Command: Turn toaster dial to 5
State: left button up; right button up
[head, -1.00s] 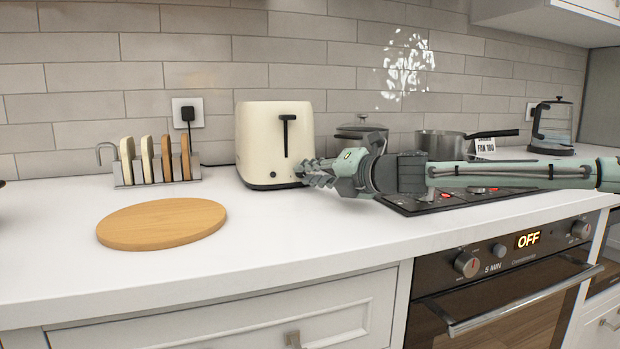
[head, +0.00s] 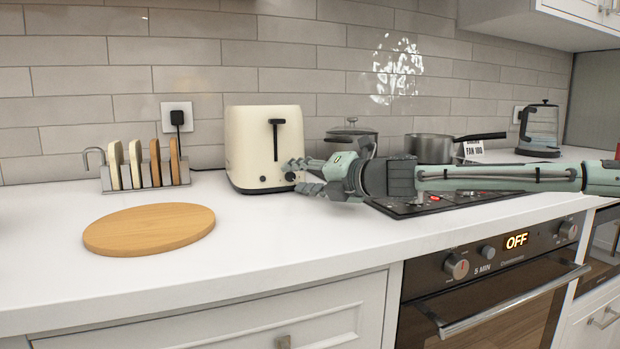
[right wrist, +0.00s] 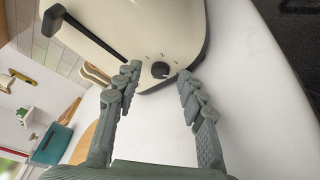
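The cream toaster (head: 247,150) stands on the counter against the tiled wall, its black lever slot facing me. Its black dial (right wrist: 160,71) is low on the front face in the right wrist view, with small marks around it too small to read surely. My right gripper (head: 288,175) reaches in from the right, at the toaster's lower front corner. In the right wrist view its two fingers are apart, one on each side of the dial, with gaps showing between them and the knob. In the head view the fingers partly cover the dial area. My left gripper is not in view.
A toast rack (head: 147,176) with slices stands left of the toaster. A round wooden board (head: 150,229) lies in front. The hob (head: 440,205), a lidded pot (head: 350,131) and a saucepan (head: 432,148) are to the right.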

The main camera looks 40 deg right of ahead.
jog(key=shift+s, duration=0.15)
jog(key=shift+v, duration=5.85)
